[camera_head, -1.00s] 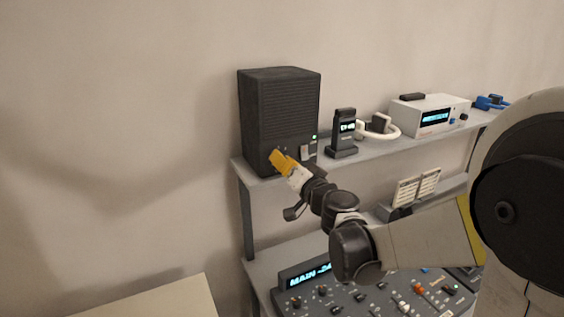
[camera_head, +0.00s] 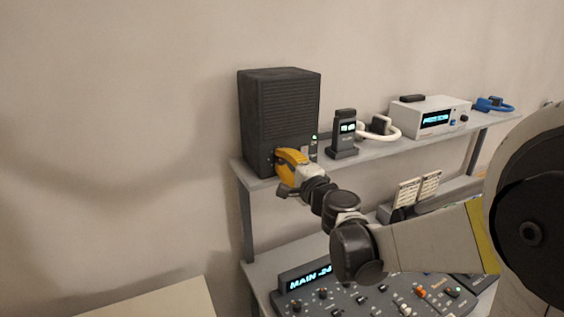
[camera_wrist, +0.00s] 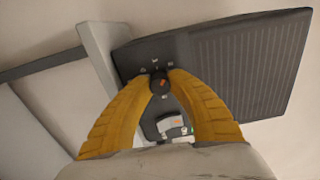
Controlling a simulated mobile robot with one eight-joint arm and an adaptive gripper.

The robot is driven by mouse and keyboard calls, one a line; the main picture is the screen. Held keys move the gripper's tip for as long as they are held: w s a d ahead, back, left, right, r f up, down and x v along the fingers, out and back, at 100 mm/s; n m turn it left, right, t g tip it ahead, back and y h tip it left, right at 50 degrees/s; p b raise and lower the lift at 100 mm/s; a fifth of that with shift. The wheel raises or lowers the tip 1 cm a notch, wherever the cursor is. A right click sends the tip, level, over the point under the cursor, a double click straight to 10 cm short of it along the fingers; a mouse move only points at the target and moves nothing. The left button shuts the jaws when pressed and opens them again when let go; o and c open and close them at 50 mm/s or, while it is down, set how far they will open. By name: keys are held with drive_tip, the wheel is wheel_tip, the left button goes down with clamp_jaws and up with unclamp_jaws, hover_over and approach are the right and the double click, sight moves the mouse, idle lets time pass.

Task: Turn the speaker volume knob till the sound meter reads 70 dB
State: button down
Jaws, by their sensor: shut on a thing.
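The black speaker (camera_head: 280,110) stands upright at the left end of the shelf; its grille also shows in the wrist view (camera_wrist: 245,60). Its round dark volume knob (camera_wrist: 159,84), with an orange mark, sits on the front face among small white marks. My gripper (camera_wrist: 162,78) is shut on the knob, one yellow finger on each side. In the head view my gripper (camera_head: 284,160) is at the speaker's lower front and hides the knob. The sound meter (camera_head: 346,132) stands upright right of the speaker; its lit display is too small to read.
A white device with a lit screen (camera_head: 436,118), a white ring-shaped item (camera_head: 385,133) and blue headphones (camera_head: 492,103) are farther right on the shelf (camera_head: 370,148). A mixing console (camera_head: 340,295) lies below my arm. Free space lies left of the shelf.

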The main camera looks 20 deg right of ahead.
drive_tip(key=shift+m, duration=1.7)
drive_tip(key=c, duration=1.2)
unclamp_jaws()
drive_tip(key=s+d, duration=0.2)
drive_tip(key=s, duration=0.9)
drive_tip(key=shift+s+d, duration=0.15)
drive_tip(key=shift+s, duration=0.25)
